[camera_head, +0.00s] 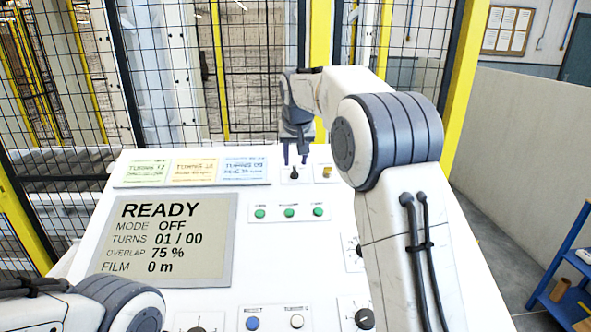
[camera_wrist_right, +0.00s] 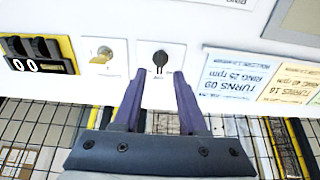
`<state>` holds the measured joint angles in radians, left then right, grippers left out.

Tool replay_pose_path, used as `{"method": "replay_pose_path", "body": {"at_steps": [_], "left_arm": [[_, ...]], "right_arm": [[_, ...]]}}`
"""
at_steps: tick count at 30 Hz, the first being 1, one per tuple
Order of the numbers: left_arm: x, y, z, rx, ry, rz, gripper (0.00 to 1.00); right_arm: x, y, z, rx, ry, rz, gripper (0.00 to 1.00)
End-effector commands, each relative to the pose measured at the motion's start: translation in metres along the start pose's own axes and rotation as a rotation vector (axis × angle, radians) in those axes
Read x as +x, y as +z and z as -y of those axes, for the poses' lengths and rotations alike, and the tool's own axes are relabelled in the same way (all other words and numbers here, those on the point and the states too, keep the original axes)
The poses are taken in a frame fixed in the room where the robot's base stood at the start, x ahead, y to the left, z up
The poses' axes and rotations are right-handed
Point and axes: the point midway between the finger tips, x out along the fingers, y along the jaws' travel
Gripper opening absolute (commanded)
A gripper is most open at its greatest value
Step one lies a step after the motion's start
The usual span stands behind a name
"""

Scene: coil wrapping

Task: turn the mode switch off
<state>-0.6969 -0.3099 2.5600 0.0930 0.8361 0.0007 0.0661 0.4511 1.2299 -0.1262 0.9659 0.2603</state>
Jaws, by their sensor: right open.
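The white control panel's screen (camera_head: 165,238) reads READY, MODE OFF, TURNS 01 / 00. A small black rotary switch (camera_wrist_right: 160,60) sits on a white plate at the panel's far edge; its label is too small to read, so I cannot tell for sure that it is the mode switch. In the head view the switch (camera_head: 294,174) is just below my right gripper (camera_head: 295,158). My right gripper, also in the wrist view (camera_wrist_right: 158,78), is open and empty, its fingertips just short of the switch, one towards each side. My left gripper is out of view.
A yellow key-like switch (camera_wrist_right: 101,56) is beside the black one, with a black counter (camera_wrist_right: 38,65) beyond it. Three green buttons (camera_head: 289,212), a blue button (camera_head: 252,323) and other black knobs (camera_head: 364,318) are nearer. Mesh fencing (camera_head: 160,70) stands behind the panel.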

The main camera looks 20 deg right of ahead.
Motion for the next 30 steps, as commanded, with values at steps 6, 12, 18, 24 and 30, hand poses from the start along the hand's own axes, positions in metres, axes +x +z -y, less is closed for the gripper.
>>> {"method": "replay_pose_path", "body": {"at_steps": [6,12,18,24,30], "left_arm": [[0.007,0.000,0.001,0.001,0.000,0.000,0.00],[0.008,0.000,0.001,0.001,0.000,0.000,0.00],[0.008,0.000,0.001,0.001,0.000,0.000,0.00],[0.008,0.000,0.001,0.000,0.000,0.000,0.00],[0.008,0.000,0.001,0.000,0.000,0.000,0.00]], "right_arm": [[-0.040,0.000,0.001,-0.001,-0.002,-0.004,0.42],[-0.056,0.000,0.000,-0.001,-0.001,0.000,0.42],[-0.057,0.000,0.000,-0.001,-0.001,0.000,0.42],[-0.057,0.000,0.000,-0.001,-0.001,0.000,0.42],[-0.059,0.023,0.024,-0.055,-0.029,0.029,0.42]]}}
